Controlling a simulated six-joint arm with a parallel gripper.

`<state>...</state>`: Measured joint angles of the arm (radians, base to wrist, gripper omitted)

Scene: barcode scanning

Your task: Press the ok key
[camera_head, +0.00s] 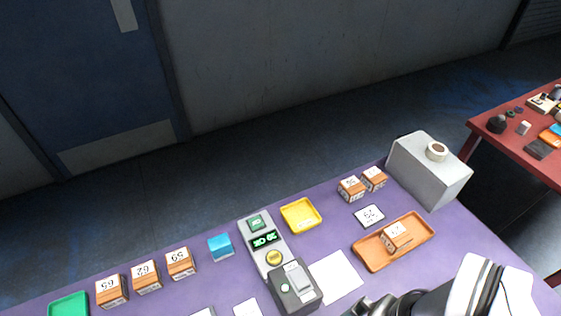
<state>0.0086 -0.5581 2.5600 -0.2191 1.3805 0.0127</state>
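A grey keypad panel (257,256) stands on the purple table. It has a green key (256,223) with a small mark at its far end, a dark display (265,239) with lit green characters, and a round yellow button (274,258) nearer me. The mark on the green key is too small to read surely, so I cannot tell which of the two is the ok key. My gripper (372,307) shows only in part at the bottom edge, right of the panel and apart from it. Its fingertips are cut off or unclear.
A dark scanner-like device (295,288) adjoins the panel's near end. Left are a blue block (221,247), several numbered boxes (146,276) and a green tray (69,305). Right are a yellow tray (301,215), white paper (336,278), an orange tray (368,256) holding a box, and a grey block (430,170).

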